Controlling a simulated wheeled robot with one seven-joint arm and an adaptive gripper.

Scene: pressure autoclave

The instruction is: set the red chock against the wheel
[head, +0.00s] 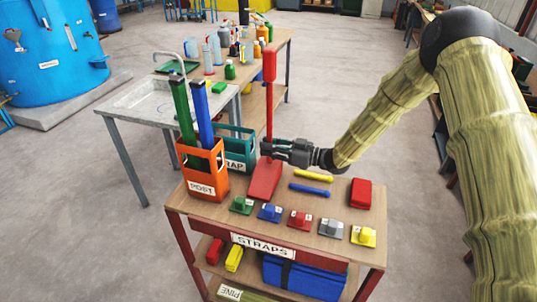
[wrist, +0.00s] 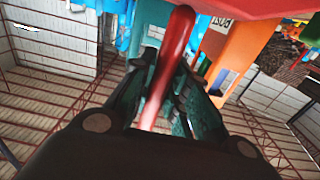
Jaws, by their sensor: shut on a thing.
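A red flat, wedge-like piece (head: 265,180) with a long upright red rod (head: 269,112) and a red block at the top appears to be the red chock. My gripper (head: 269,148) is shut on the rod just above the flat piece. I cannot tell whether the flat piece touches the cart top or hangs just over it. In the wrist view the rod (wrist: 168,60) runs between the fingers (wrist: 165,95), and a red surface (wrist: 250,8) fills the top edge. No wheel is recognisable in either view.
On the cart (head: 335,232) stand an orange bin (head: 205,170) with green and blue long pieces, a teal bin (head: 236,150), yellow and blue rods, several small coloured blocks and a red block (head: 361,193). A sink table (head: 150,105) and blue tank (head: 50,50) lie behind. Left floor is clear.

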